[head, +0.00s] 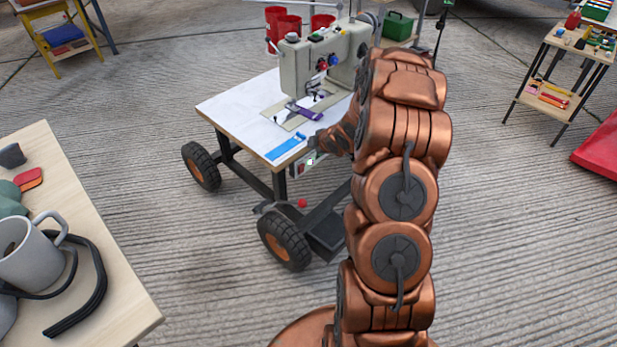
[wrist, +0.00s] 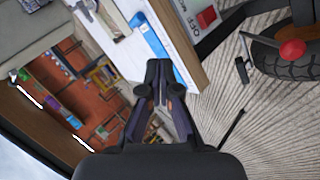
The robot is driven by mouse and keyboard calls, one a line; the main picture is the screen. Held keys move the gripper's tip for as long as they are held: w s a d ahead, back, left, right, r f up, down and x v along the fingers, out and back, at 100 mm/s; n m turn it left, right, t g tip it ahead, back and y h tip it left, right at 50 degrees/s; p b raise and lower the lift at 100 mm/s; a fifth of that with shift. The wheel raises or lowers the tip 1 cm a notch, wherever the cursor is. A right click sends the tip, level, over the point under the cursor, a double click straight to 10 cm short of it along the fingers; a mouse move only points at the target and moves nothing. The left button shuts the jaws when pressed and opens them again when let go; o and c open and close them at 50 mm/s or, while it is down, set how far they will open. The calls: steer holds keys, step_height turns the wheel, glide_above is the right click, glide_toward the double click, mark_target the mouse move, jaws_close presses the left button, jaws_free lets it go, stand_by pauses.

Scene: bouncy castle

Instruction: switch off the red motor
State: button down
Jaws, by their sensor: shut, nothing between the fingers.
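A pale sewing machine (head: 318,60) stands on a wheeled table (head: 232,105) in the head view. A small switch box (head: 304,164) hangs under the table's front right edge, partly hidden by my arm. In the wrist view the switch box (wrist: 186,14) shows a red button (wrist: 207,16) and the lettering "OFF", turned in the picture. My gripper (wrist: 163,72) is shut and empty, apart from the button, which lies above and right of its fingertips. In the head view my gripper (head: 318,142) is at the table's edge, close to the box. I cannot make out a red motor.
A blue strip (head: 286,146) lies on the table near the edge. A red knob (head: 302,203) sits low on the frame, near a black wheel (head: 284,241). A workbench with a grey mug (head: 30,255) is at the left. Ridged floor lies clear between them.

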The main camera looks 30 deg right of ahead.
step_height(320, 180, down, 7)
steer(key=d+n+t+y+b, duration=0.1)
steer(key=d+n+t+b, duration=0.1)
steer(key=d, duration=0.1)
steer(key=n+t+y+b, duration=0.3)
steer(key=n+t, duration=0.1)
steer(key=t, duration=0.1)
glide_toward(303, 168)
steer(key=d, duration=0.3)
steer(key=s+a+f+n+t+y+b, duration=0.1)
steer(key=s+f+t, duration=0.1)
steer(key=s, duration=0.4)
steer(key=shift+s+f+b, duration=0.2)
steer(key=shift+f+b, duration=0.2)
steer(key=shift+f, duration=0.15)
steer(key=shift+a, duration=0.1)
steer(key=b+x, duration=0.5)
steer(key=x, duration=0.8)
steer(key=shift+w+r+b, duration=0.1)
steer(key=shift+w+b, duration=0.15)
steer(key=shift+b, duration=0.05)
steer(key=shift+w+a+r, duration=0.1)
steer(key=shift+w, duration=0.1)
